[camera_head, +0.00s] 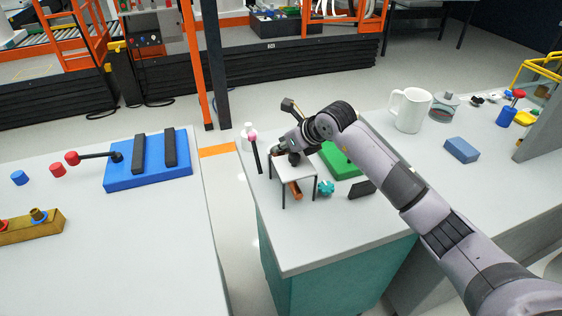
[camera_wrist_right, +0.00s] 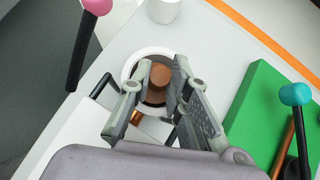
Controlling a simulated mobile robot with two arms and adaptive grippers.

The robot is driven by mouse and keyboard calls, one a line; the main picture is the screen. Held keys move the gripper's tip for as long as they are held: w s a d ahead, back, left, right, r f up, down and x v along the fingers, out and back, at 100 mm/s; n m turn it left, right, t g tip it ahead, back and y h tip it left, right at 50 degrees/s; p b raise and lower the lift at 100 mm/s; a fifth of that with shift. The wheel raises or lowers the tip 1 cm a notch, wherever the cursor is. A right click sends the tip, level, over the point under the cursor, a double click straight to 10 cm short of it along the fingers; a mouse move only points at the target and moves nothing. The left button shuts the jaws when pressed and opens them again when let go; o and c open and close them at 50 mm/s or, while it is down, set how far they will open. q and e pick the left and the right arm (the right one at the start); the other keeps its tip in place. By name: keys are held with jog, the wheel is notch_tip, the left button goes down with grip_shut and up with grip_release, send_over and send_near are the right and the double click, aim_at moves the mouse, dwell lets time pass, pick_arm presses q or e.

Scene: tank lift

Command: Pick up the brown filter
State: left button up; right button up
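In the right wrist view, a round brown piece that looks like the brown filter (camera_wrist_right: 160,76) sits inside a white-rimmed round opening. My right gripper (camera_wrist_right: 163,66) is open, with one finger on each side of the brown piece. I cannot tell whether the fingers touch it. In the head view, my right gripper (camera_head: 280,152) is low at the back edge of a small white stand (camera_head: 300,173), and the piece between its fingers is hidden there. Another brown cylinder (camera_head: 294,189) lies below the stand's top. My left gripper is not in view.
The counter's front (camera_head: 320,235) is clear.

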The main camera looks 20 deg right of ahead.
grip_shut()
jog(key=shift+r, duration=0.1)
